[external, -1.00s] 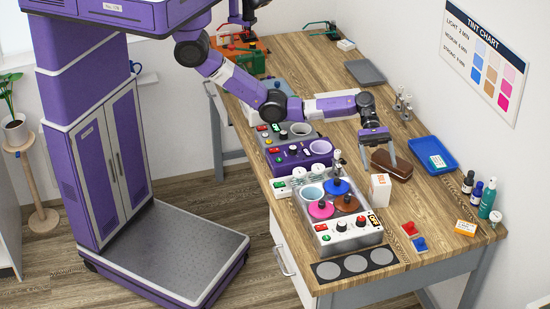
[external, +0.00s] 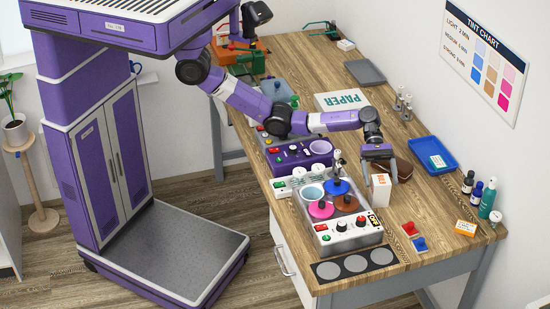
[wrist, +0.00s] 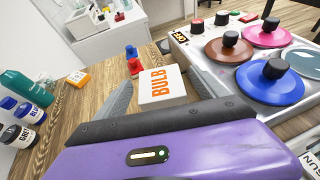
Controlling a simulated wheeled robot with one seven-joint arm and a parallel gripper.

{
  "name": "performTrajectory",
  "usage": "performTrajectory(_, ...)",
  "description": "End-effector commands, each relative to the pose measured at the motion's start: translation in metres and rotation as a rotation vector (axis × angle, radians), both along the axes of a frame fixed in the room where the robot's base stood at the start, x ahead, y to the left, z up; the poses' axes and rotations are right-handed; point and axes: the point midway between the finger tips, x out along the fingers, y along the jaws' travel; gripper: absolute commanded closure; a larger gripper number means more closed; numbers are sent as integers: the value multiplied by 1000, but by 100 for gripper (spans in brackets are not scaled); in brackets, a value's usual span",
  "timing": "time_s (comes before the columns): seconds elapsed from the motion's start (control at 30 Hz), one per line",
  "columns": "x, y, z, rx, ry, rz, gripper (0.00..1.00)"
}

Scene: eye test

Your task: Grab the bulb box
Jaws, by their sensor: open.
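The bulb box (wrist: 162,88) is a small white carton with orange "BULB" lettering in the wrist view. It stands upright on the wooden table; in the external view the white box (external: 381,188) is just right of the machine with coloured lids. My gripper (external: 379,176) is over it. In the wrist view my gripper (wrist: 160,95) is open, with one grey finger on each side of the box. I cannot tell whether either finger touches it.
The machine with blue, pink and brown lidded pots (external: 341,233) stands close to the left. A brown case (external: 403,169) lies just behind the box, and a blue tray (external: 425,147) is farther right. Red and blue small items (external: 419,244) and bottles (external: 487,197) stand nearby.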

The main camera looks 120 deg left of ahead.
Motion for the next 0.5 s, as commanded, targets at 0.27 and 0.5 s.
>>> performTrajectory(0.27,4,-7,-3,-1,1,-1,18)
performTrajectory(0.5,4,-7,-3,0,1,0,36)
